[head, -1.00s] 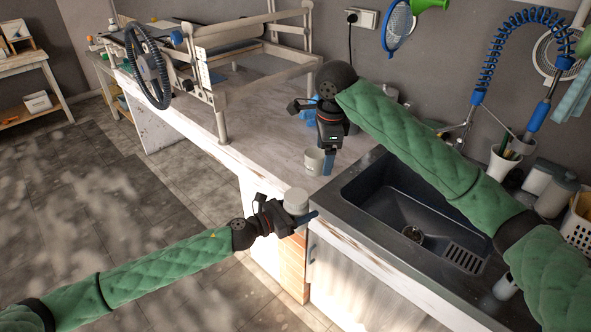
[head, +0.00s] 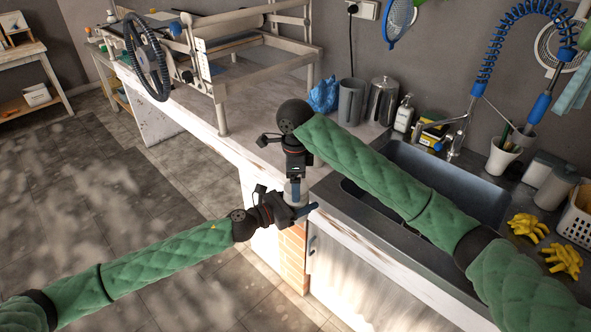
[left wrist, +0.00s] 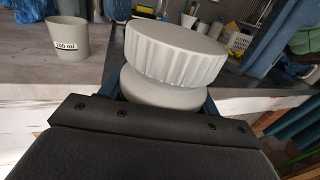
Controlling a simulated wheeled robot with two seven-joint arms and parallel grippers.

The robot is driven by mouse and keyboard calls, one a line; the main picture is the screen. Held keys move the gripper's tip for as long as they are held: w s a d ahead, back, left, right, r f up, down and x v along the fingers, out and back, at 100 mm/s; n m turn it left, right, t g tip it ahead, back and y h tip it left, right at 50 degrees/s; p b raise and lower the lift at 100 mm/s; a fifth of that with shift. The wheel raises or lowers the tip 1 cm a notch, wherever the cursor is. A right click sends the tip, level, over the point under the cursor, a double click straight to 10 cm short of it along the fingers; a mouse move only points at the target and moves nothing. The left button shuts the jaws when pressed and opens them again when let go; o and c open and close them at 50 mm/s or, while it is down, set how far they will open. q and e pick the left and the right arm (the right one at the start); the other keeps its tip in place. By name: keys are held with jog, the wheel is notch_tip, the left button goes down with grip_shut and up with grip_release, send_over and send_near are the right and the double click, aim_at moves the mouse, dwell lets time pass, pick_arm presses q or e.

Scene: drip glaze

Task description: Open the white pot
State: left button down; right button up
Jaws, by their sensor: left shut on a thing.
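The white pot (left wrist: 158,84) has a squat rounded body and a wide ribbed lid (left wrist: 176,56), which sits on it in the left wrist view. My left gripper (head: 300,209) is shut on the pot's body, with blue fingers on both sides, and holds it beside the counter's front corner. My right gripper (head: 296,190) points down just above the pot in the head view and covers most of it. Whether its fingers touch the lid is hidden, and I cannot tell how far open they are.
A small grey cup (left wrist: 68,36) marked in ml stands on the counter in the left wrist view. The dark sink (head: 440,180) lies to the right. Grey canisters (head: 351,102) and a soap bottle (head: 404,114) stand behind.

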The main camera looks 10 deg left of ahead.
jog(key=shift+f, duration=0.75)
